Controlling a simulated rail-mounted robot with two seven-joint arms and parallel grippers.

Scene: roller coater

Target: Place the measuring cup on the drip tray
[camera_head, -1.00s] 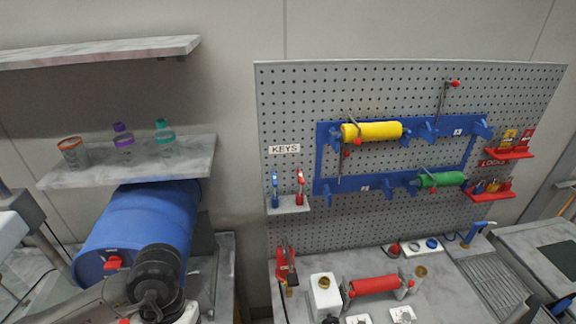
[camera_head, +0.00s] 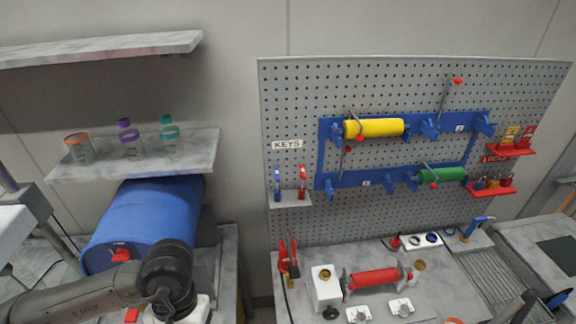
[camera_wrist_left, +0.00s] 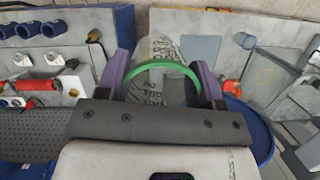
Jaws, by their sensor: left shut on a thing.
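My left gripper (camera_wrist_left: 164,85) is shut on a clear cup with a green rim (camera_wrist_left: 163,66), which I take to be the measuring cup. The cup sits between the two purple fingers in the left wrist view, its rim facing the camera. In the head view my left arm comes in at the lower left, in front of a blue drum (camera_head: 140,220) with a red tap; the gripper's fingers and the cup are out of sight there. I cannot tell for sure which thing is the drip tray; a grey ribbed tray (camera_head: 492,280) lies at the right. My right gripper is not in view.
A shelf (camera_head: 190,170) above the drum holds an orange-rimmed cup (camera_head: 79,149), a purple-topped bottle (camera_head: 129,138) and a teal-topped bottle (camera_head: 169,134). A pegboard (camera_head: 300,100) stands behind the worktop (camera_head: 400,275), which carries a red roller (camera_head: 374,279).

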